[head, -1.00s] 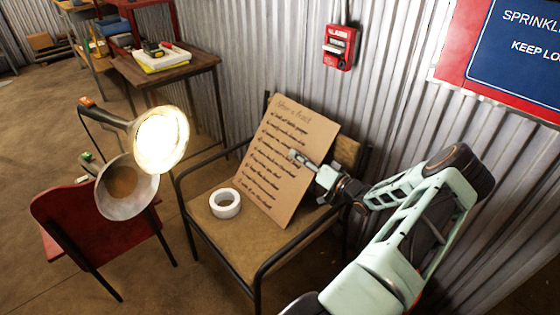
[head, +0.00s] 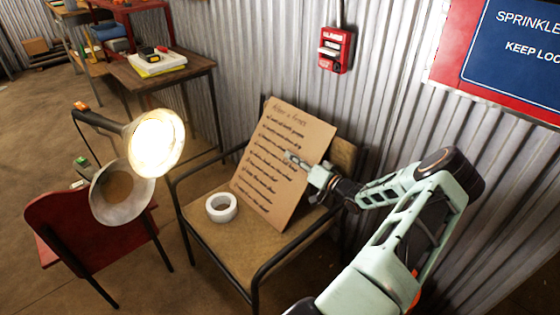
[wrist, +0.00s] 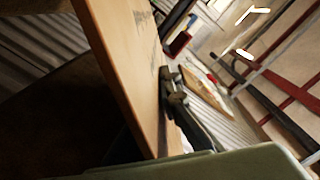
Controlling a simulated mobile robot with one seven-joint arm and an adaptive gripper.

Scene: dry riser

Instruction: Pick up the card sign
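The card sign (head: 285,165) is a tan board with dark handwriting. It leans tilted on the chair's seat against the backrest. My gripper (head: 290,158) is at its right edge, with one finger reaching over the written face. In the wrist view the card (wrist: 125,70) is seen steeply from the side, and one dark finger (wrist: 178,100) lies close along its written face. The other finger is hidden, apparently behind the card. I cannot tell whether the fingers press on it.
A white tape roll (head: 221,207) lies on the chair seat (head: 245,250) left of the card. A lit lamp (head: 155,143) and a red chair (head: 85,225) stand to the left. The corrugated wall (head: 265,50), with a red alarm box (head: 335,50), is close behind.

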